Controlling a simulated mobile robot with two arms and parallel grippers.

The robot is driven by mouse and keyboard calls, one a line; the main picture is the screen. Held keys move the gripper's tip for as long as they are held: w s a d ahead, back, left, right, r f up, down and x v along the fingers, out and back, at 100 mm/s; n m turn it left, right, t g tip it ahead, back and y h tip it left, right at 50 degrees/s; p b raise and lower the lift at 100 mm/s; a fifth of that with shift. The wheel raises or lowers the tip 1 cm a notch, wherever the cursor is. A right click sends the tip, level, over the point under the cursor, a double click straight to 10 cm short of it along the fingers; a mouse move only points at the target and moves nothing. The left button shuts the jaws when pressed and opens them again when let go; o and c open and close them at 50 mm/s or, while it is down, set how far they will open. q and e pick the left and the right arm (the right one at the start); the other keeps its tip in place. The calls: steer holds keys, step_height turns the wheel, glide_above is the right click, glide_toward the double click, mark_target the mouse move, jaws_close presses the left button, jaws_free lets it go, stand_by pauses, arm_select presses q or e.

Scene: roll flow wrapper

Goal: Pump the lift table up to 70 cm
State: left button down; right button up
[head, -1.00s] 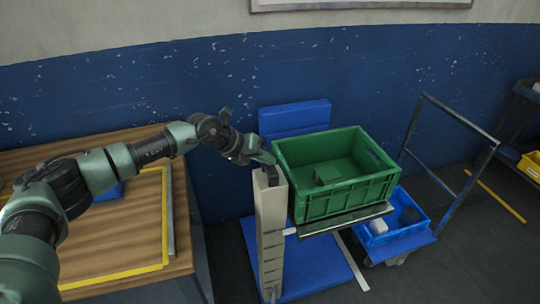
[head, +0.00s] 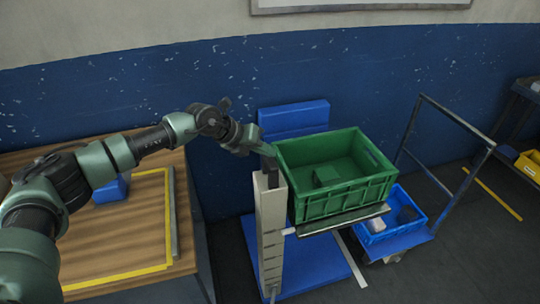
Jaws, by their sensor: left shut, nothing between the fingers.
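The lift table's platform (head: 345,219) stands raised beside a pale upright post (head: 269,230) with dark marks along it. A green crate (head: 335,195) sits on the platform with a small green block (head: 326,176) inside. My left gripper (head: 268,152) is shut and empty at the top of the post, close to the crate's left corner. Whether its fingertips touch the post cannot be told. A thin light bar sticks out beside the post at platform height. The pump control cannot be made out clearly. My right gripper is not in view.
A wooden table with a yellow-edged area (head: 166,222) is at the left. A cart with a blue crate (head: 391,238) and a tall handle frame (head: 455,115) stands at the right. A yellow bin (head: 530,165) is at the far right. Dark floor lies open in front of the cart.

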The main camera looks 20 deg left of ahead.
arm_select(q)
steer(key=shift+r, duration=0.4)
steer(key=shift+r, duration=0.1)
step_height(320, 180, up, 5)
steer(key=p, duration=0.3)
steer(key=shift+p, duration=0.4)
stand_by(0.4)
